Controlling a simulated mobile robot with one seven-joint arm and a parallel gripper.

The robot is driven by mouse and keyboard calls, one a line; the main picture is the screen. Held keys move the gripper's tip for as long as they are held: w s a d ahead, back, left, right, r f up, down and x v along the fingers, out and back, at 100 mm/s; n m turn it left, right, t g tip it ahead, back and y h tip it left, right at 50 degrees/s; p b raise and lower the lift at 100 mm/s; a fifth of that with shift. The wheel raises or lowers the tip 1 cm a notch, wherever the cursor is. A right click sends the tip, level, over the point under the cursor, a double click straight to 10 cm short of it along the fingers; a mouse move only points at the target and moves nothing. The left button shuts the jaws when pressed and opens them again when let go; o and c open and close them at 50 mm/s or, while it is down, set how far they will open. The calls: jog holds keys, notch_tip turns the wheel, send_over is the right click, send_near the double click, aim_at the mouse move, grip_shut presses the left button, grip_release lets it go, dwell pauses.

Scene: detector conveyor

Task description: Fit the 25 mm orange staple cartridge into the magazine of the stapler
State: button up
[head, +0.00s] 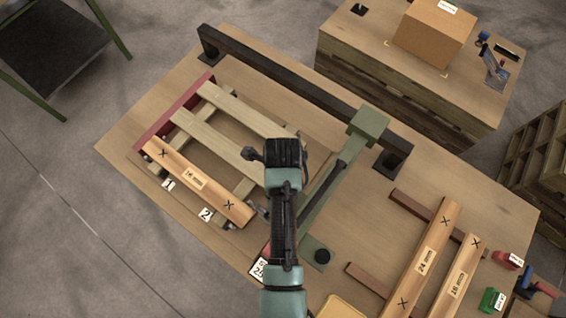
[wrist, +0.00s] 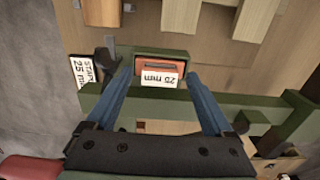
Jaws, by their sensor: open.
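The orange cartridge (wrist: 156,68), with a white label reading 25 mm, sits in a green housing (wrist: 175,55) in the wrist view. My gripper (wrist: 160,76) is open, its two blue fingers spread on either side of the cartridge. Whether the fingertips touch it, I cannot tell. In the head view my wrist hides the cartridge and fingertips. A green arm (head: 368,124) on the bench beside my wrist looks like part of a stapler; the link between it and the green housing is not clear. A white card (wrist: 83,70) reading 25 mm lies left of the cartridge.
A slatted wooden frame (head: 190,175) lies left on the bench. A dark rail (head: 300,95) runs along the back. Marked planks (head: 424,262) lie at the right, near a red block (head: 507,259) and a green block (head: 492,299). The far left bench corner is clear.

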notch_tip(320, 180, up, 12)
dwell(0.4)
jog(key=w+r+n+t, duration=0.6)
jog(key=w+r, duration=0.5)
jog(key=w, duration=0.1)
jog(key=w+r+n+t, duration=0.3)
jog(key=r+n+t, duration=0.15)
jog(key=r, duration=0.65)
jog(key=w+r+n+t, duration=0.3)
jog(key=r+t, duration=0.2)
jog(key=r, duration=0.6)
jog(key=s+r+n+t, duration=0.4)
jog(key=r, duration=0.6)
jog(key=s+r+n+t, duration=0.3)
jog(key=s+r+t, duration=0.1)
jog(key=r, duration=0.6)
jog(key=s+r+n+t, duration=0.4)
jog(key=s+r, duration=0.2)
jog(key=r, duration=0.4)
jog(key=shift+d+r+n, duration=0.15)
jog(key=shift+r+n, duration=0.05)
jog(key=shift+n, duration=0.15)
